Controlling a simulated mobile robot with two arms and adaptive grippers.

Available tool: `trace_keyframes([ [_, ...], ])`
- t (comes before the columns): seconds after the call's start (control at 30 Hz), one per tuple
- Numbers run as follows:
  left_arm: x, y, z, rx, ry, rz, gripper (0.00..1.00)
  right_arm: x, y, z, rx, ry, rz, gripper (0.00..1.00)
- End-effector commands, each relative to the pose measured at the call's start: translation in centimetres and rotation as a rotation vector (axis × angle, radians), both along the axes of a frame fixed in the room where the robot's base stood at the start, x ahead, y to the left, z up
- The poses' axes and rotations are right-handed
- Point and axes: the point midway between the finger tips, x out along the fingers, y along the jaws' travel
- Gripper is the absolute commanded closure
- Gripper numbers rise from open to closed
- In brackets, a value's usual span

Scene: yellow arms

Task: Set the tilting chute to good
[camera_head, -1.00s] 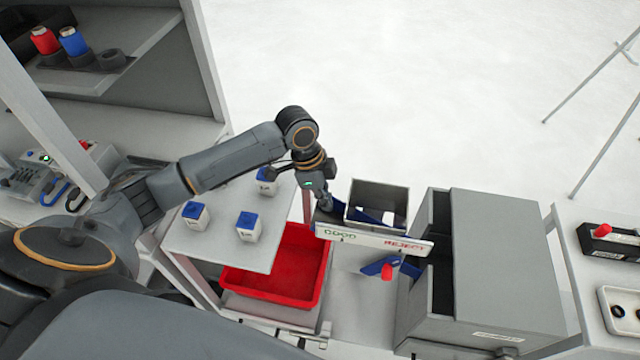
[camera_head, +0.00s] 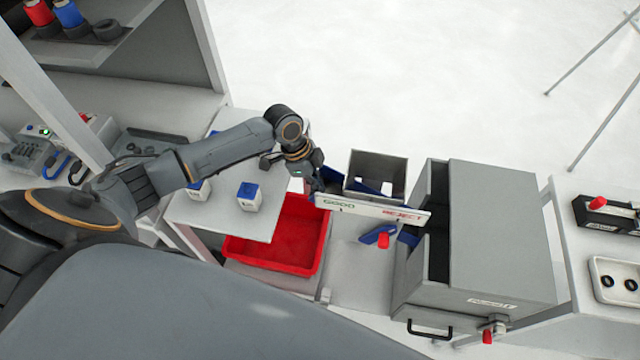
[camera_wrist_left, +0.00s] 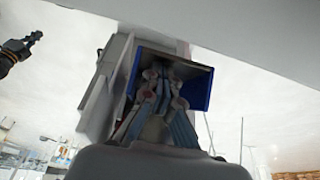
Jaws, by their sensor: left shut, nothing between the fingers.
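The tilting chute shows as blue parts (camera_head: 367,187) inside and beside an open grey box, partly hidden by a white panel (camera_head: 362,208) marked GOOD at left and REJECT at right. A red knob (camera_head: 383,241) on a blue piece sits below the panel. My left gripper (camera_head: 315,188) points down at the panel's left, GOOD end, beside the blue part; whether it touches is unclear. In the left wrist view its fingers (camera_wrist_left: 162,75) are shut and empty before a blue-edged tray (camera_wrist_left: 203,88). A dark arm end with an orange ring, seemingly my right gripper (camera_wrist_left: 32,40), shows at far left there.
A red bin (camera_head: 280,240) stands below left, near a white shelf with blue-topped containers (camera_head: 248,197). A grey cabinet (camera_head: 500,220) stands close at right. A side table with a red-button box (camera_head: 608,212) is at far right.

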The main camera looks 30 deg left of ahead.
Motion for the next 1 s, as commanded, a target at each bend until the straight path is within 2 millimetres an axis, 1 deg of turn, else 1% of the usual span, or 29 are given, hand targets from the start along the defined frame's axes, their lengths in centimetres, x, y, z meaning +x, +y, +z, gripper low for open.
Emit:
trace_keyframes([
  [0.03, -0.4, 0.7, -1.5, -0.027, -0.003, 0.005, 1.00, 0.0, 0.1, -1.3, 0.001, 0.000, 0.000, 1.00],
  [0.2, -0.5, 2.0, -3.1, -0.069, -0.022, 0.004, 1.00, 0.0, 0.3, -2.6, 0.003, 0.001, 0.000, 1.00],
  [0.3, -0.6, 2.3, -3.4, -0.069, -0.023, 0.003, 1.00, 0.0, 0.5, -2.7, 0.006, 0.000, 0.000, 1.00],
  [0.6, -0.6, 2.2, -3.2, -0.069, -0.023, 0.002, 1.00, 0.0, 0.6, -2.6, 0.007, 0.001, 0.000, 1.00],
  [0.77, -0.6, 2.0, -2.6, -0.069, -0.023, 0.002, 1.00, 0.0, 0.5, -1.9, 0.006, 0.000, 0.001, 1.00],
  [0.87, -0.6, 1.6, -1.5, -0.070, -0.023, 0.003, 1.00, 0.0, 0.3, -0.8, 0.004, 0.000, 0.001, 1.00],
  [1.0, -0.6, 0.8, 0.6, -0.070, -0.023, 0.007, 1.00, 0.0, 0.1, 1.4, 0.001, -0.001, 0.002, 1.00],
])
